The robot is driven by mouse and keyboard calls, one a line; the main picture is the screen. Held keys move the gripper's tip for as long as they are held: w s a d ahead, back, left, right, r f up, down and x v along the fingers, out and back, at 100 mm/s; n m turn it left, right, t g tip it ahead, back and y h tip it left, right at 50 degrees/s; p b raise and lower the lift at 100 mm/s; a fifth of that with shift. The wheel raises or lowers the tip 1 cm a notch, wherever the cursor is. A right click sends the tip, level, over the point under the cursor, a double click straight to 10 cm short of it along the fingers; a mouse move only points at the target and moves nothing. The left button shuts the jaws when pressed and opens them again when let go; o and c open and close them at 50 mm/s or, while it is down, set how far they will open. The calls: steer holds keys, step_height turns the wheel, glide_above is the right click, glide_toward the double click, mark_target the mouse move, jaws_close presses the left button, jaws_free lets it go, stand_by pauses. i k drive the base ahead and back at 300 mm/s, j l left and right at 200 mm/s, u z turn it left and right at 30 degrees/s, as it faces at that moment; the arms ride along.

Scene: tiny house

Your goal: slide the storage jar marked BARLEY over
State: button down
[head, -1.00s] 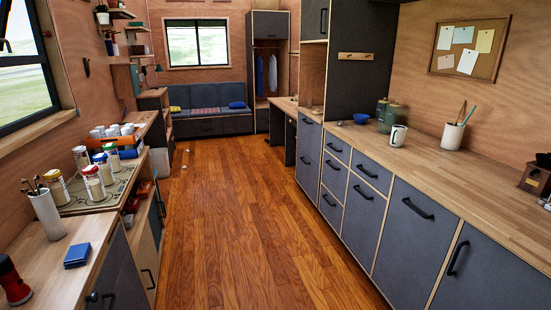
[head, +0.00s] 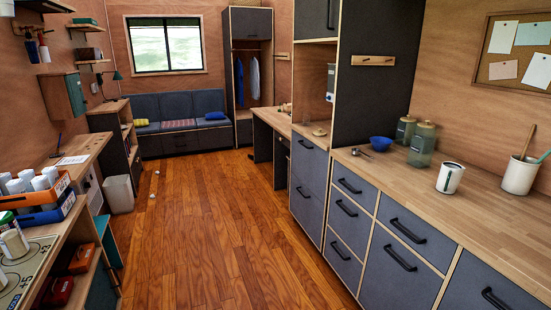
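Two lidded greenish storage jars stand on the right wooden counter near the dark cabinet side. The nearer, larger jar (head: 422,145) stands in front of the smaller jar (head: 405,129), slightly to its right. No marking can be read on either, so I cannot tell which one is marked BARLEY. My gripper and arm are not in view.
A blue bowl (head: 381,143) sits left of the jars. A white mug (head: 449,178) and a utensil crock (head: 520,174) stand to their right. Grey drawers (head: 340,221) front the counter. The wooden floor (head: 215,235) is mostly clear; a pale bin (head: 119,194) stands at left.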

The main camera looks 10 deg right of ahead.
mark_target(422, 146)
steer(key=i, duration=1.9)
